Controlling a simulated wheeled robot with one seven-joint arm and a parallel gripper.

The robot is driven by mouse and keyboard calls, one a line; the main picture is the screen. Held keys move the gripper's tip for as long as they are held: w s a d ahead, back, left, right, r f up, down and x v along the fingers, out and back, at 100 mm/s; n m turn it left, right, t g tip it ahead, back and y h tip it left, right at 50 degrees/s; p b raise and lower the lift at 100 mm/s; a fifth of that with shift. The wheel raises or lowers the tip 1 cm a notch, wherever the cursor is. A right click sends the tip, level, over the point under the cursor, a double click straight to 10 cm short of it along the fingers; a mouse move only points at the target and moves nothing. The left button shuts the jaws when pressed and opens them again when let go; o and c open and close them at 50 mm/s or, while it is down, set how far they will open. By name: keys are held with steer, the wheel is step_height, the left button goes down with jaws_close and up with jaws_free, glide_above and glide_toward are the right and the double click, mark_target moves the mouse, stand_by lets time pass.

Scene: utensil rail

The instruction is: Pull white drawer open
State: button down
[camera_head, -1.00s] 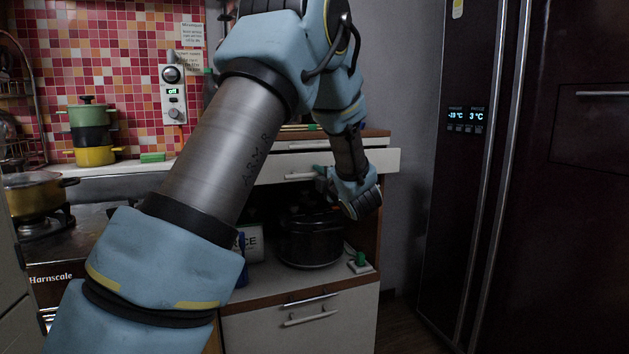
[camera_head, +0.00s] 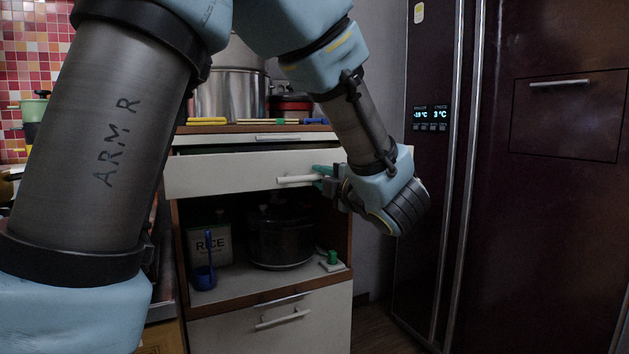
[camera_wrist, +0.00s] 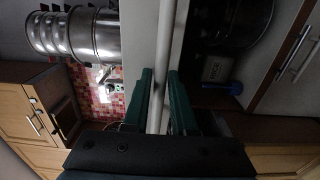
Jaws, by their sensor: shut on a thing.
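The white drawer (camera_head: 225,174) is in the upper part of the cabinet, below the wooden top, in the head view. Its front stands out from the cabinet, with a dark gap behind its top edge. My gripper (camera_head: 322,180) is at the right end of the drawer's white bar handle (camera_head: 295,180). In the wrist view the green fingers of my gripper (camera_wrist: 160,100) are closed around the handle (camera_wrist: 167,50), one on each side. The drawer's inside is hidden in both views.
Below the drawer is an open shelf with a rice container (camera_head: 211,243), a blue scoop (camera_head: 203,277) and a dark pot (camera_head: 281,235). A large steel pot (camera_head: 229,95) stands on top. The dark fridge (camera_head: 480,200) is at the right, with a gap between.

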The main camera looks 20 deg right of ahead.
steer(key=shift+s, duration=0.15)
steer(key=c, duration=0.7)
jaws_free()
steer(key=s, duration=0.3)
steer(key=s+d, duration=0.1)
steer(key=s, duration=0.3)
steer(key=s+b, duration=0.1)
steer(key=s, duration=0.2)
steer(key=shift+s+d, duration=0.25)
steer(key=shift+s, duration=0.1)
steer(key=shift+s, duration=0.1)
